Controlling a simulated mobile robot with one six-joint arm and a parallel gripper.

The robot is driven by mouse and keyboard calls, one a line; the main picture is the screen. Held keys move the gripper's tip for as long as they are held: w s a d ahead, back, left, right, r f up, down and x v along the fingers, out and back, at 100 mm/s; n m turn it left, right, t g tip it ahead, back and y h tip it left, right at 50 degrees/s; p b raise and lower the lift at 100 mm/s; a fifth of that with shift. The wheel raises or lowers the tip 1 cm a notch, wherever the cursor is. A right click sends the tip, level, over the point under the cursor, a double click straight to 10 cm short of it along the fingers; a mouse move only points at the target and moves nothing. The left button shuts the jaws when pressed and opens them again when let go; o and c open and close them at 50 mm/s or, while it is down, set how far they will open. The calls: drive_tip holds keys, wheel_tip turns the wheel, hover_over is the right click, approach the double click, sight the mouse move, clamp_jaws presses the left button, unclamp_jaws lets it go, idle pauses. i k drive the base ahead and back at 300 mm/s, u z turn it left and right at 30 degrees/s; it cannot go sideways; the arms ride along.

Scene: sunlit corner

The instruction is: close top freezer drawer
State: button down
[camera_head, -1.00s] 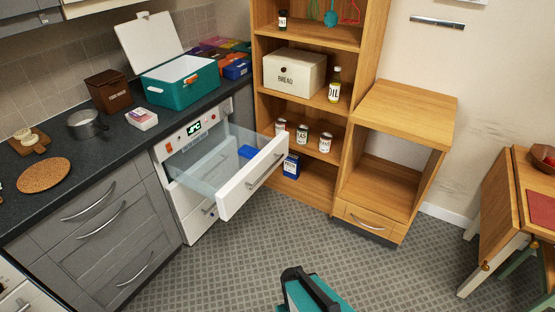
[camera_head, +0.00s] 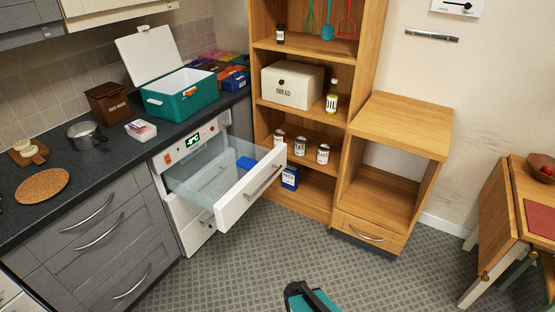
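The top freezer drawer (camera_head: 252,188) is pulled well out from the white freezer unit (camera_head: 196,142) under the counter. It has a white front with a grey handle (camera_head: 262,182) and clear sides. Something blue (camera_head: 245,164) shows in or through the drawer. A lower drawer (camera_head: 199,232) sits beneath it, partly hidden by the open one. A black and teal part, which seems to be mine, shows at the bottom edge, far from the drawer. My gripper's fingers do not show.
A wooden shelf unit (camera_head: 384,12) stands close to the drawer's right, with a blue box (camera_head: 290,177) low down. An open wooden cabinet (camera_head: 403,122) and a drop-leaf table (camera_head: 494,222) are at right. The tiled floor (camera_head: 250,270) in front is clear.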

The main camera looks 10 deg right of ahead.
sight(230, 207)
drive_tip(key=u, duration=0.55)
drive_tip(key=i, duration=0.85)
drive_tip(key=u, duration=0.45)
